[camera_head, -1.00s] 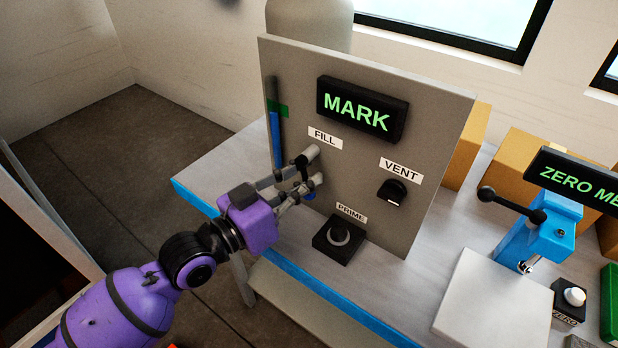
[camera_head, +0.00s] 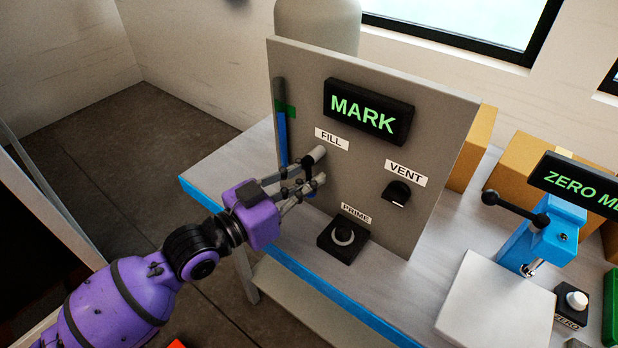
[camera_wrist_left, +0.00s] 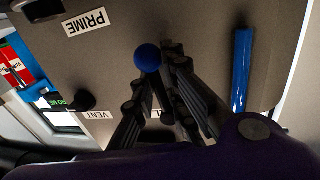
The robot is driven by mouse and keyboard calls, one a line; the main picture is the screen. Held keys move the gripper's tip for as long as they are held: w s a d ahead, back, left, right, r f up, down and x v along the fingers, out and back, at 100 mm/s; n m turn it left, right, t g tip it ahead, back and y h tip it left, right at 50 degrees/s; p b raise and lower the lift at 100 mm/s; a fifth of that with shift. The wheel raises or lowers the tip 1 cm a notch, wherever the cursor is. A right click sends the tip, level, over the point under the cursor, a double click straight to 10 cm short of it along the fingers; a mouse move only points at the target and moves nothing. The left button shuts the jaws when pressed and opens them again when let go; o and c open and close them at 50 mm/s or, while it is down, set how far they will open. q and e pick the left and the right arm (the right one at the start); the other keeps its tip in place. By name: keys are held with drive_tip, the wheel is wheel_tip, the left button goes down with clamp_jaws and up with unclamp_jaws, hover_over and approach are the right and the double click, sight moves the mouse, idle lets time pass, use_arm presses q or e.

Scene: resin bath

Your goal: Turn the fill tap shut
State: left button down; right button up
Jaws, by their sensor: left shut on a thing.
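The fill tap (camera_head: 317,154) sticks out from the grey panel (camera_head: 360,170) just below the FILL label (camera_head: 331,139). Its round blue knob (camera_wrist_left: 147,58) shows in the left wrist view at the fingertips. My left gripper (camera_head: 312,184) is shut on the tap's handle, in front of the panel's left half. In the left wrist view the dark fingers (camera_wrist_left: 160,68) lie close around the handle just behind the knob. The fingers hide most of the handle, so its exact angle is hard to tell. My right gripper is not in view.
A lit MARK display (camera_head: 367,110) sits above the tap. A level tube (camera_head: 282,135) with blue fill and a green band stands at left. The vent knob (camera_head: 397,192) and prime button (camera_head: 343,237) are right and below. A blue press (camera_head: 540,235) stands farther right.

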use_arm(q)
drive_tip(key=shift+a+f, duration=0.1)
drive_tip(key=shift+f, duration=0.05)
drive_tip(key=c, duration=1.8)
unclamp_jaws()
drive_tip(key=shift+a, duration=0.1)
drive_tip(key=shift+c, duration=0.2)
drive_tip(key=v, duration=1.2)
drive_tip(key=shift+r, duration=0.2)
